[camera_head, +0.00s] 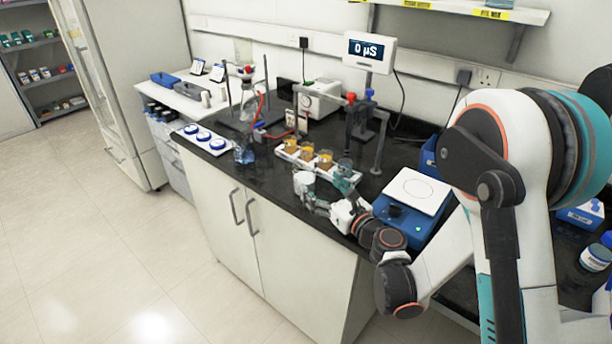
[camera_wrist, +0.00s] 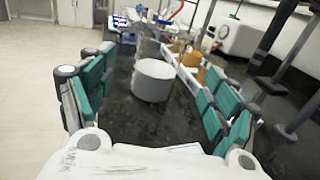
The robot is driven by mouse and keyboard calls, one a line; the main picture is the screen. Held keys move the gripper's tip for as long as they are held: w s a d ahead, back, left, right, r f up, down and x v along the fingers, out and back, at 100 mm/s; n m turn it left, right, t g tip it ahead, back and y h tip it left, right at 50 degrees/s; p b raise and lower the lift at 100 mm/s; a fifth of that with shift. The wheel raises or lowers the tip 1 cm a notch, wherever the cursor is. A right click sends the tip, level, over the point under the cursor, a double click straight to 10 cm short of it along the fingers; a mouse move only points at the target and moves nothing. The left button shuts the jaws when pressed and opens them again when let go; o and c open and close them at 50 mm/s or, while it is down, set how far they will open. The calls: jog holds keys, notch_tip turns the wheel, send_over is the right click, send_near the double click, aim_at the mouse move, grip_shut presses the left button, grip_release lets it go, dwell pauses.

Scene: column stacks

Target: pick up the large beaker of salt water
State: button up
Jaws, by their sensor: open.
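My gripper (camera_head: 326,190) is open and low over the front edge of the black bench. A pale, opaque white cylinder (camera_head: 304,182) stands upright just beyond the fingers. In the wrist view the white cylinder (camera_wrist: 154,82) sits between and ahead of the spread teal fingers, with dark bench showing on both sides. I cannot tell whether it is the large beaker of salt water; no label is readable. A clear bluish beaker (camera_head: 345,167) is at the near end of a white rack, close to the gripper. A glass vessel with blue liquid (camera_head: 244,154) stands further left.
Amber beakers (camera_head: 307,153) sit in the white rack (camera_head: 283,154) behind the cylinder. A blue scale with a white plate (camera_head: 411,191) is right of the gripper. A clamp stand (camera_head: 379,150) rises behind. A meter display (camera_head: 370,51) reads 0 µS.

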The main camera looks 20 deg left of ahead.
aim_at(299, 166)
jog(key=b+x, duration=0.1)
jog(key=x, duration=0.1)
jog(key=shift+w+a+f, duration=0.1)
jog(key=shift+w+a, duration=0.1)
jog(key=shift+a, duration=0.1)
jog(key=b+x, duration=0.1)
jog(key=x, duration=0.5)
jog(key=shift+w+a, duration=0.15)
jog(key=shift+w, duration=0.05)
jog(key=c, duration=1.4)
